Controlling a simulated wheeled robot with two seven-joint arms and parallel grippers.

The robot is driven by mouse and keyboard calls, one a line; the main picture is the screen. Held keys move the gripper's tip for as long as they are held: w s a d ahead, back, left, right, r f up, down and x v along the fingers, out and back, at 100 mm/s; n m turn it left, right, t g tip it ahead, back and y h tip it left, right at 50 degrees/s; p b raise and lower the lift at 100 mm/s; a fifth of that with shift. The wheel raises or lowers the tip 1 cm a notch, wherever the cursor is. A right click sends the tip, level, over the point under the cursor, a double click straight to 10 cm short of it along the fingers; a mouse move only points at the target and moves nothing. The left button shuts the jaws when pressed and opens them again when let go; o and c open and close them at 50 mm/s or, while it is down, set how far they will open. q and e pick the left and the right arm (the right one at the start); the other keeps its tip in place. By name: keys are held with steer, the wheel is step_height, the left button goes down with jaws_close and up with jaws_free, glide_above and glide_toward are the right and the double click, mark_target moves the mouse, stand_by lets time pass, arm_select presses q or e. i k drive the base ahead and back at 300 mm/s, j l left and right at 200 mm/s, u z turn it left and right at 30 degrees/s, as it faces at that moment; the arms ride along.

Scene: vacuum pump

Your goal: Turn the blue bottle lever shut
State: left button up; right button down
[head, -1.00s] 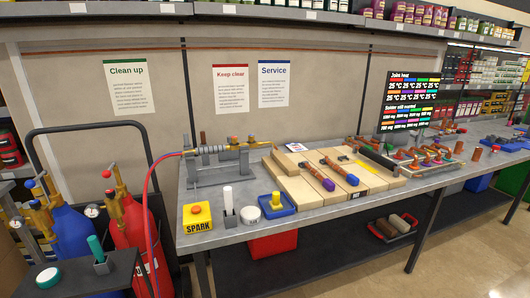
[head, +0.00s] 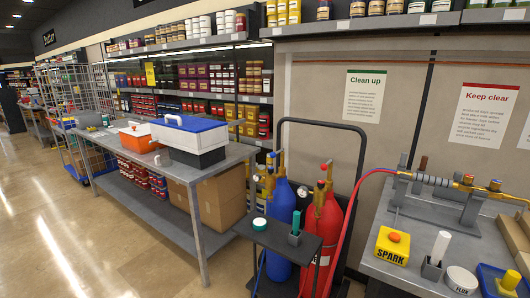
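The blue bottle (head: 281,212) stands upright on a dark cart, left of the red bottle (head: 322,225). A brass valve with small gauges (head: 269,178) sits on top of the blue bottle. Small coloured handle parts show around the brass fittings, but they are too small to tell which one is the lever or how it is turned. The lower part of the blue bottle is partly hidden by a small dark shelf. Neither of my grippers is in view.
The cart's dark shelf (head: 276,238) holds a white-and-green round tin (head: 260,223) and a teal-handled item (head: 296,224). A red hose runs from the red bottle to the workbench (head: 398,272) on the right. Open floor (head: 100,235) lies at the left.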

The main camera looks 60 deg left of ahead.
mark_target(273, 155)
steer(key=u, duration=2)
